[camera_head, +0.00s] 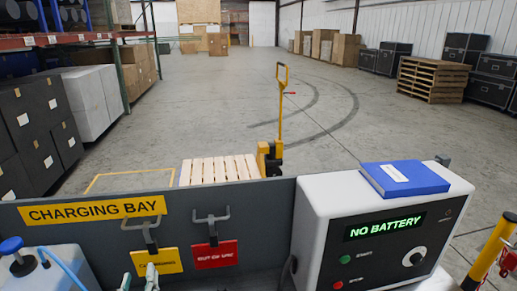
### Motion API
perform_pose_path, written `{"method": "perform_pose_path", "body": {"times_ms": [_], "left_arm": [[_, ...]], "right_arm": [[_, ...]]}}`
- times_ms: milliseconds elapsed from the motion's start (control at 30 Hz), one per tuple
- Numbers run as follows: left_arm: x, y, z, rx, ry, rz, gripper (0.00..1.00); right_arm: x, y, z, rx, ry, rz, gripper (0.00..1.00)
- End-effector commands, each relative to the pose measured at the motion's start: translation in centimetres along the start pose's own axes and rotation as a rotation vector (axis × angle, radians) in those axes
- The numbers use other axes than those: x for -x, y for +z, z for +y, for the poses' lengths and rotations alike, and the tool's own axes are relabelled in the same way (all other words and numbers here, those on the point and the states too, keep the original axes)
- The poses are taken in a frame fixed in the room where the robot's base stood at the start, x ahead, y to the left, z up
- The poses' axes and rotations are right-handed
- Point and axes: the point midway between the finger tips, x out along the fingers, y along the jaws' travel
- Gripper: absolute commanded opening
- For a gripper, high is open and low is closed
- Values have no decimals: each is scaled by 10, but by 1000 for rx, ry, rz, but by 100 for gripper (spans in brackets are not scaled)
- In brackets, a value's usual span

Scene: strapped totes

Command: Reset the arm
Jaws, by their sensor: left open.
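My left gripper (139,279) shows only at the bottom edge, left of centre, with its two fingertips apart. It is open, with nothing seen between the tips. It is in front of the grey charging bay panel (258,220), just below a yellow tag (157,260) that hangs there. Most of the left arm is out of the picture. My right gripper is not in view.
A white charger (310,225) reading "NO BATTERY" stands at right with a blue book (405,178) on top. A red tag (214,254) hangs from the panel. A blue-capped container (50,270) is at lower left.

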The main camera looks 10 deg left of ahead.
Motion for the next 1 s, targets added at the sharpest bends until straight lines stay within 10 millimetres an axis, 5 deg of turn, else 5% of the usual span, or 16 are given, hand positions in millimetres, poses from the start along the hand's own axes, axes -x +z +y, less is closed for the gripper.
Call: {"method": "perform_pose_path", "body": {"times_ms": [200, 400, 633, 833, 1000], "left_arm": [[74, -48, 46, 1128, 475, 153, 45], [164, -101, 31, 1817, 991, 252, 45], [259, -122, -8, 2154, 1548, 292, 45], [242, -206, 12, 2118, 1595, 263, 45], [248, -280, 36, 2089, 1640, 243, 45]], "right_arm": [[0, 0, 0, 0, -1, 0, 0], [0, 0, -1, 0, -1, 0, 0], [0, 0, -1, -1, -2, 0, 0], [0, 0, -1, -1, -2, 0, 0], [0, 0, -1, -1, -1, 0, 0]]}}
